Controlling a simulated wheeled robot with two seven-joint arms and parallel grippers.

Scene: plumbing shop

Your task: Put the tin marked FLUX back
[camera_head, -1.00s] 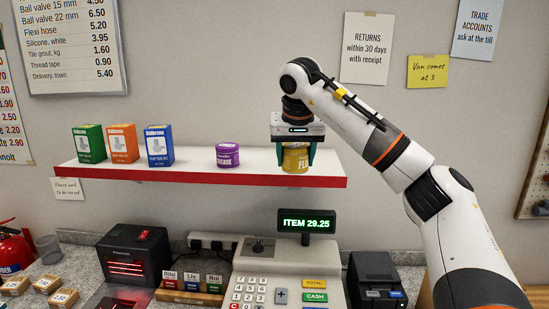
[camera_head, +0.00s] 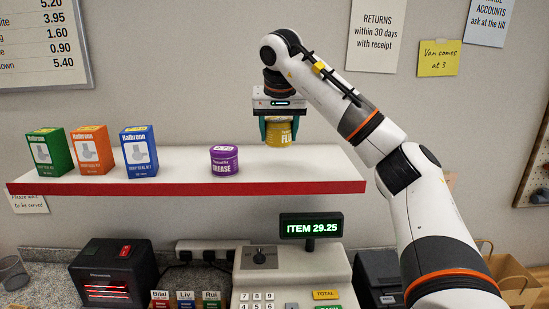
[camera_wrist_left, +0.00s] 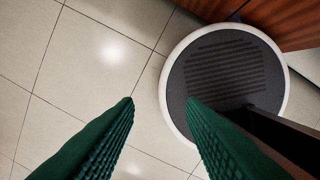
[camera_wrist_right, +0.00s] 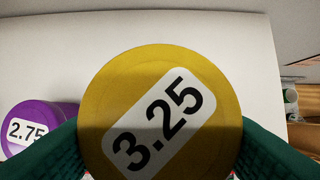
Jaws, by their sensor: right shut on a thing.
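The yellow FLUX tin (camera_head: 281,133) is between the fingers of my right gripper (camera_head: 279,136), over the right part of the shelf. It appears raised clear of the shelf top. Its lid (camera_wrist_right: 110,95), with a 3.25 label, fills the middle of the right wrist view, a green finger on each side. My left gripper (camera_wrist_left: 160,100) is open and empty above the floor in the left wrist view; it is not in the head view.
The white shelf (camera_head: 315,172) has a red front edge. A purple GREASE tin (camera_head: 225,161) stands left of the FLUX tin. Green (camera_head: 50,152), orange (camera_head: 91,150) and blue (camera_head: 139,152) boxes stand farther left. A till display (camera_head: 311,225) rises below the shelf.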

